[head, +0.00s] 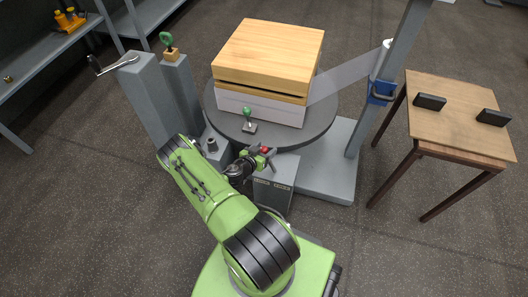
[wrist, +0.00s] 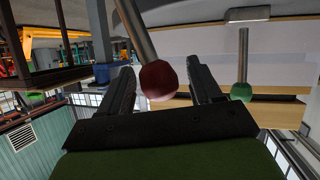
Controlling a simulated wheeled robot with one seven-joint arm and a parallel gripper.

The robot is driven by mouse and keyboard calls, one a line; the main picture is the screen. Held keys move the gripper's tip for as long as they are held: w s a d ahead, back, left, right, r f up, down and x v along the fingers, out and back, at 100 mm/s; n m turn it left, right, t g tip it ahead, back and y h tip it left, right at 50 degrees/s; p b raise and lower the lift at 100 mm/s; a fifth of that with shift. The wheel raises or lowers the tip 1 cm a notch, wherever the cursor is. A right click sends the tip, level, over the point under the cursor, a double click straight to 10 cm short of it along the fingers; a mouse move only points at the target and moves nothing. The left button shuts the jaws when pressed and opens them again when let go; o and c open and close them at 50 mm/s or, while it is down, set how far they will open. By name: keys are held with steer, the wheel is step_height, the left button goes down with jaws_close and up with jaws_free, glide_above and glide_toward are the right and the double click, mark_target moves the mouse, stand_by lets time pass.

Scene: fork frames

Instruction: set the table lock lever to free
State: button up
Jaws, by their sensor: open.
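The lever has a round red knob (head: 265,150) above a grey pedestal (head: 273,194) with two small labels on its front, too small to read. In the wrist view the red knob (wrist: 158,82) sits at the end of a metal rod (wrist: 136,32). My gripper (head: 260,158) is open at the lever. In the wrist view the two dark fingers of my gripper (wrist: 162,84) stand one on each side of the knob, with gaps visible. The lever's base and slot are hidden, so I cannot tell its setting.
A round dark turntable (head: 219,122) carries a wooden-topped stack (head: 268,50) and a green-knobbed handle (head: 248,113). A clear film runs to a grey mast (head: 401,50). A crank post (head: 146,100) stands left. A wooden table (head: 460,95) stands right. Floor is clear at lower left.

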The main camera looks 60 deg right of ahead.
jaws_close()
steer(key=shift+r, duration=0.1)
stand_by(0.3)
